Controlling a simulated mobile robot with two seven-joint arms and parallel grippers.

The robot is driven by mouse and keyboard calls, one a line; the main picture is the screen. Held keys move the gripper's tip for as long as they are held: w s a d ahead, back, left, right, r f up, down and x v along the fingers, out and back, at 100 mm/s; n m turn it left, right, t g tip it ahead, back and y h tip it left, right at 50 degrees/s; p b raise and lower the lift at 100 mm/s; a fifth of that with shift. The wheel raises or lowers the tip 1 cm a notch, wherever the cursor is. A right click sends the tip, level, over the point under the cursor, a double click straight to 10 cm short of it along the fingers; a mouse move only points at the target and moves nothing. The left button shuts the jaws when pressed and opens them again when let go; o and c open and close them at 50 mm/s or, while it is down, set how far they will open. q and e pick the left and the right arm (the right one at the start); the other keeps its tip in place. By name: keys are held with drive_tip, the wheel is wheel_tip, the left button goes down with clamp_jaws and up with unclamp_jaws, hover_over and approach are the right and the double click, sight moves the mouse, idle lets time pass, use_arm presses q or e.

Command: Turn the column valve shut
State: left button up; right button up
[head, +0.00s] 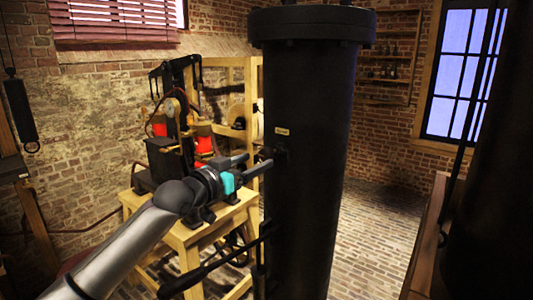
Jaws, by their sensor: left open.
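A tall black column (309,220) with a wide flanged top stands at the centre of the head view. A small dark fitting (281,154), which looks like the valve, sits on its left side below a small pale label (283,131). My left gripper (260,159) comes in from the left and is open, its two dark fingers pointing at the fitting. The lower fingertip overlaps the fitting's left end in the picture; I cannot tell whether they touch. Nothing shows between the fingers. The fitting is small and dark, so its turn position is unclear. My right gripper is not in view.
A wooden table (186,236) with an apparatus (166,155) and red parts stands behind my left arm. A long dark bar (215,268) slants towards the column's lower left. The brick floor (376,225) to the column's right is clear. A dark mass fills the right edge.

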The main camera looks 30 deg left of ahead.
sight(264, 157)
use_arm(q)
drive_tip(key=shift+w+d+p, duration=0.2)
drive_tip(key=shift+w+p, duration=0.35)
drive_tip(key=shift+w, duration=2.3)
clamp_jaws()
